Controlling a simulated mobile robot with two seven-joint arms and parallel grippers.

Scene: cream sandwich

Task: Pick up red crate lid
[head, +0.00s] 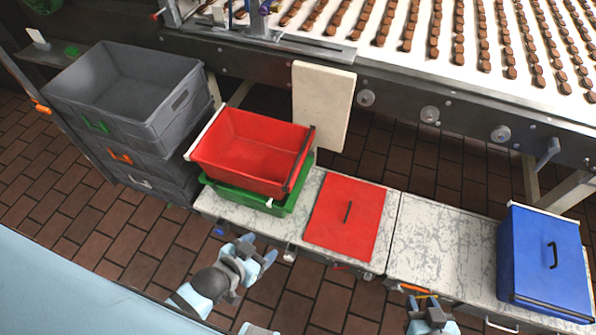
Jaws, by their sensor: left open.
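The red crate lid (335,232) lies flat on the worn white bench, with a black handle on its top. It is just right of the open, empty red crate (243,152), which sits in a green crate (243,197). My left gripper (258,254) is open and empty, in front of the bench, to the left of the lid and apart from it. My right gripper (428,305) is at the bottom edge, right of the lid and in front of the bench. It is partly cut off, so its fingers are unclear.
A blue crate with a lid (543,260) stands at the bench's right end. Bare bench top (440,235) lies between it and the red lid. Grey crates (125,95) are stacked at left. A conveyor (430,50) with rows of brown pieces runs behind, and a cream board (322,105) leans there.

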